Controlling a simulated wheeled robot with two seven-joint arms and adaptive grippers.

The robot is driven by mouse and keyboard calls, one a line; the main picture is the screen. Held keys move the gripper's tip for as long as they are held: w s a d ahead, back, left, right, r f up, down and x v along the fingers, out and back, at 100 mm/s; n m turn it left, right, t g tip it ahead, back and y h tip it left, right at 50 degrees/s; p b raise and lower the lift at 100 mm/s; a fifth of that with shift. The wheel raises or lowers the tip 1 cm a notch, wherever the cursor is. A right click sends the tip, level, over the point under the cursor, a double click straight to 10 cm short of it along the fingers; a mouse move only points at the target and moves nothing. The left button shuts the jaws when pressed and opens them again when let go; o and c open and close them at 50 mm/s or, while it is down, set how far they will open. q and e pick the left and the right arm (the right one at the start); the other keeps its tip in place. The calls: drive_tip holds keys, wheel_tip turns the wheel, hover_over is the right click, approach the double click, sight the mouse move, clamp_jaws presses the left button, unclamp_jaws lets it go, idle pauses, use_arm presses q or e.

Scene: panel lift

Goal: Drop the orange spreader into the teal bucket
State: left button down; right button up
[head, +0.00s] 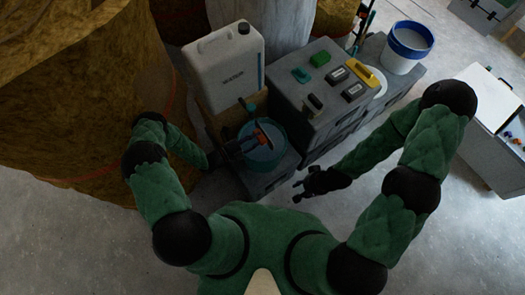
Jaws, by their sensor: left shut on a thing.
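The teal bucket (275,158) is on a low grey block left of the middle. My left gripper (257,141) reaches in from the left over its opening. It is shut on the orange spreader (263,135), a small orange piece at the fingertips that is mostly hidden. The spreader appears within the bucket's outline; I cannot tell how high it is above the bottom. My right gripper (299,191) is empty, to the right of and nearer than the bucket, and its fingers look apart.
A white jerrycan (222,70) stands behind the bucket. A grey case (312,92) carrying small green, black and yellow items stands to the right. A white bucket with a blue rim (404,58) is at the back right.

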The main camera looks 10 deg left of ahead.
use_arm(q)
drive_tip(key=shift+f, duration=0.1)
drive_tip(key=c, duration=0.8)
unclamp_jaws()
drive_tip(key=v, duration=1.2)
drive_tip(key=shift+d, duration=0.1)
